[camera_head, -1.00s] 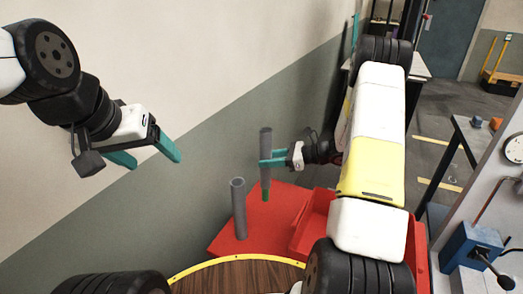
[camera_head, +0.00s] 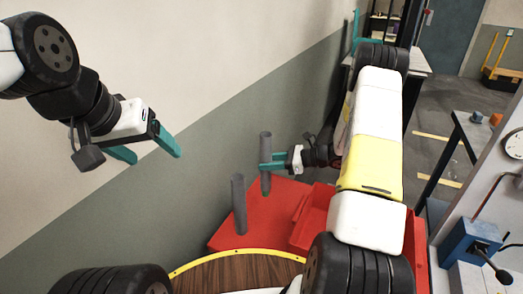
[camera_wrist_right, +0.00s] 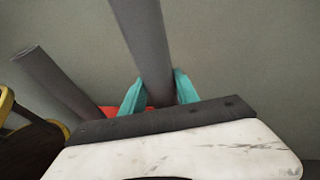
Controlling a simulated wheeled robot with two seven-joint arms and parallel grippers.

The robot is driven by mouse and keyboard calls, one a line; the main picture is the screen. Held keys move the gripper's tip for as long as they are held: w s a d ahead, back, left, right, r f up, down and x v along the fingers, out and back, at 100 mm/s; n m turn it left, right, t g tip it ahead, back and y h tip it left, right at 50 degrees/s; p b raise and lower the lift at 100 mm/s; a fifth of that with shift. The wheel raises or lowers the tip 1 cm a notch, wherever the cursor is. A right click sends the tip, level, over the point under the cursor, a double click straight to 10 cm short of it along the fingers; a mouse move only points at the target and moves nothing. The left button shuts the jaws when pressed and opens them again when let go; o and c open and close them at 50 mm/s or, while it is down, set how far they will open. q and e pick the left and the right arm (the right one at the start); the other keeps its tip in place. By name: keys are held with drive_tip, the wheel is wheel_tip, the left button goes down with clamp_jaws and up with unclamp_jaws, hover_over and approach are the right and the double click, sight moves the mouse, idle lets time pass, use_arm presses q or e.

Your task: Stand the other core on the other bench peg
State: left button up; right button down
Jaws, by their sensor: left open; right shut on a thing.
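A grey tubular core (camera_head: 266,144) is upright in my right gripper (camera_head: 265,165), over the far part of the red bench top (camera_head: 285,205). In the right wrist view the teal fingers (camera_wrist_right: 158,92) are on both sides of the core (camera_wrist_right: 140,35). The other grey core (camera_head: 239,205) stands on the bench nearer to me, and shows at left in the wrist view (camera_wrist_right: 60,82). My left gripper (camera_head: 150,148) is open and empty, high at the left.
A red bin (camera_head: 318,215) is on the bench, right of the cores. A round wooden top with a yellow rim (camera_head: 235,270) is at the front. A wall (camera_head: 215,120) runs close behind the cores. A blue machine part (camera_head: 470,245) is at the right.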

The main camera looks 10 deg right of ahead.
drive_tip(key=shift+f, duration=1.1)
drive_tip(key=c, duration=0.8)
unclamp_jaws()
drive_tip(key=shift+c, duration=0.2)
drive_tip(key=v, duration=0.7)
drive_tip(key=shift+s+d, duration=0.15)
drive_tip(key=shift+d, duration=0.25)
